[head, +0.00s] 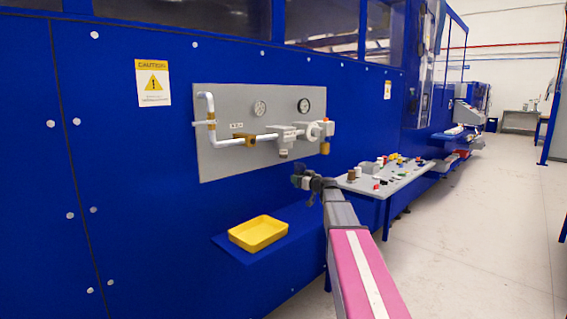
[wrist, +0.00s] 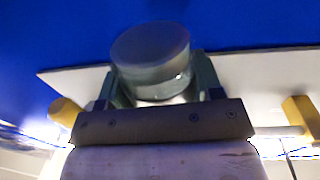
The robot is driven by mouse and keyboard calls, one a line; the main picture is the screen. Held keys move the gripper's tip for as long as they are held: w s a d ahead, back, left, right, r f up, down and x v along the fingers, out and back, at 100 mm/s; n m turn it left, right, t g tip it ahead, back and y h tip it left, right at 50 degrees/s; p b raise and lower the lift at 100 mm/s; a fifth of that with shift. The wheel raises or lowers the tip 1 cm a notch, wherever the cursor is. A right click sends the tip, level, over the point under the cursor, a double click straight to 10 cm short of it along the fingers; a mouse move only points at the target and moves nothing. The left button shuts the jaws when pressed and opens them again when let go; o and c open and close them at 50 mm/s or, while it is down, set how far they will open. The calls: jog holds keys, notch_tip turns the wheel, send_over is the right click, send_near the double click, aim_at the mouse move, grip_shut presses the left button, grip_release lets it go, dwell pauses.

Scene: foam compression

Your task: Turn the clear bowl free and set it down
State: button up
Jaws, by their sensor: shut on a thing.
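The clear bowl (wrist: 152,62) is a short, see-through grey cylinder in the upper middle of the wrist view. The two fingers of my gripper (wrist: 154,88) are closed on its sides. In the head view my gripper (head: 306,181) is in front of the blue machine, below and right of the grey regulator block (head: 284,135) on the wall panel. A small pale patch shows between the fingers there, too small to make out. The wrist view does not clearly show whether the bowl touches anything above it.
A yellow tray (head: 258,243) stands on a blue shelf (head: 292,212) at lower left of my gripper. A sloped control desk (head: 385,184) with several small parts is to the right.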

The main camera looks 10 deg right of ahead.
jog(key=w+d, duration=0.5)
jog(key=d, duration=0.6)
jog(key=shift+d, duration=0.4)
